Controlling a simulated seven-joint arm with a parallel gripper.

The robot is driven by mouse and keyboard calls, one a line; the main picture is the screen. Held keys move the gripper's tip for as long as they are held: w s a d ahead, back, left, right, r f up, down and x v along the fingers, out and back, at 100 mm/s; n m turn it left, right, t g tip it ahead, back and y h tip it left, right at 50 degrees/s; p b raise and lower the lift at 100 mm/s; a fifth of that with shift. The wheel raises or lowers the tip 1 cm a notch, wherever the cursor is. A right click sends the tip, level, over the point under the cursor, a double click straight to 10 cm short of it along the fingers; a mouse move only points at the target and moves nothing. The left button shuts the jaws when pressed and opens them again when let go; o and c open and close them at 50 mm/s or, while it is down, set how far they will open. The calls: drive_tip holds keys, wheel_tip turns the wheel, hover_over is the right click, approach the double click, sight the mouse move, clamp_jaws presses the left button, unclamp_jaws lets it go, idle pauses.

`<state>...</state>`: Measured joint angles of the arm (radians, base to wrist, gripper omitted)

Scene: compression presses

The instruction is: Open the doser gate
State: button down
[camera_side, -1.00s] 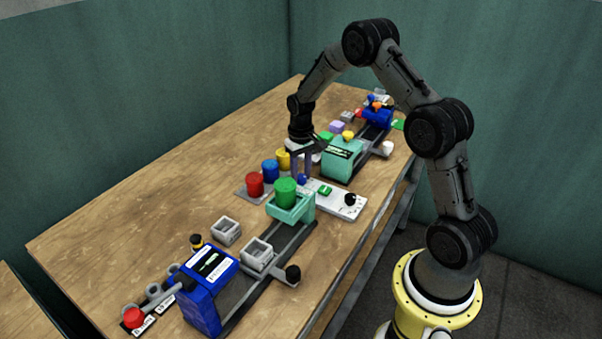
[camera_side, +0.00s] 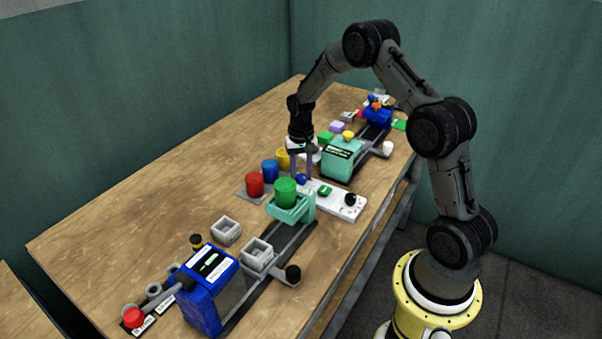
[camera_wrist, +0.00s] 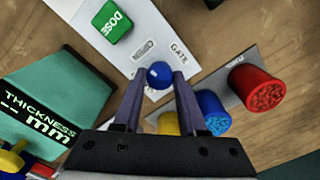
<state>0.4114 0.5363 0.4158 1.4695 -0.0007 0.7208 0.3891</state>
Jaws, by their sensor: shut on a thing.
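The gate control is a small blue knob (camera_wrist: 158,75) at the end of a slot on a white panel (camera_wrist: 150,30), beside the printed word GATE. The blue knob also shows in the side view (camera_side: 301,180), low between my fingers. My gripper (camera_wrist: 158,84) is shut on the blue knob, one finger on each side. In the side view my gripper (camera_side: 301,177) points down at the far-left end of the panel. A green DOSE button (camera_wrist: 113,26) is on the same panel.
Red (camera_side: 255,184), blue (camera_side: 270,171) and yellow (camera_side: 283,159) cups stand left of my gripper. A green cup (camera_side: 286,192) sits in a teal holder in front. A teal thickness gauge (camera_side: 342,160) is close behind. A blue press (camera_side: 209,292) stands in the foreground.

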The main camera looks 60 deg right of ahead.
sight(301, 176)
drive_tip(key=shift+r, duration=0.1)
drive_tip(key=shift+c, duration=2.3)
unclamp_jaws()
wheel_tip(301, 176, up, 14)
